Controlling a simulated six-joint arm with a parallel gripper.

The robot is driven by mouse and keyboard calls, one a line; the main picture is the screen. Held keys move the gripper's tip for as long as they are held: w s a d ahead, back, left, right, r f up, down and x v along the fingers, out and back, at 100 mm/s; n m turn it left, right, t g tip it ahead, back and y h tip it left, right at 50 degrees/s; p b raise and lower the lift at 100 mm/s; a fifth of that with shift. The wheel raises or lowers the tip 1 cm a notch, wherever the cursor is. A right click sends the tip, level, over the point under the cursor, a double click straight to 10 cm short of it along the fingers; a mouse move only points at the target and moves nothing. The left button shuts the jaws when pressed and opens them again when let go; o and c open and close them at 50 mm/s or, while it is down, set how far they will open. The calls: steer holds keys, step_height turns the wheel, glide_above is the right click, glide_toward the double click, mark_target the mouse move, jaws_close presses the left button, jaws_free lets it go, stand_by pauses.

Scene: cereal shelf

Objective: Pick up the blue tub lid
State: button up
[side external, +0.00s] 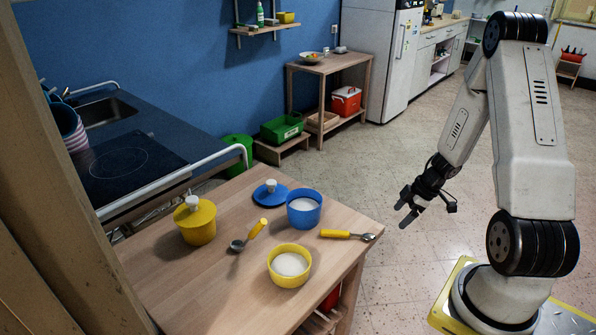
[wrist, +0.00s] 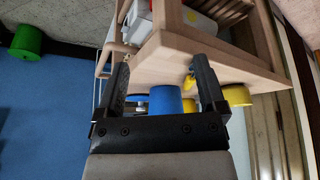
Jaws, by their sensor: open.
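The blue tub lid (side external: 270,192) with a pale knob lies on the wooden table (side external: 165,285), just behind and left of the open blue tub (side external: 304,208), which holds white contents. In the wrist view the blue tub (wrist: 166,101) shows between my fingers in the distance, and a blue edge beside my left finger looks like the lid (wrist: 136,98). My gripper (side external: 406,207) is open and empty, in the air right of the table and well apart from the lid. It also shows in the wrist view (wrist: 163,80).
A lidded yellow tub (side external: 196,222) stands left of the lid. An open yellow tub (side external: 289,266) is at the front. One scoop (side external: 247,236) lies between the tubs, another (side external: 347,235) near the table's right edge. The space between my gripper and the table is clear.

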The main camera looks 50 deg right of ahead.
steer(key=w+d+r+m+h, duration=0.2)
steer(key=w+d+m+h, duration=0.2)
steer(key=w+m, duration=0.55)
steer(key=w+d+r+m+h, duration=0.1)
steer(key=w+d+m+h, duration=0.3)
steer(key=w+m, duration=0.6)
step_height(320, 180, up, 4)
steer(key=m+y, duration=0.7)
steer(key=m, duration=1.2)
glide_above(272, 182)
steer(key=s+d, duration=0.1)
steer(key=s, duration=0.2)
steer(key=shift+x, duration=1.45)
steer(key=shift+w+d, duration=0.1)
steer(key=shift+w, duration=0.1)
steer(key=shift+x, duration=2.55)
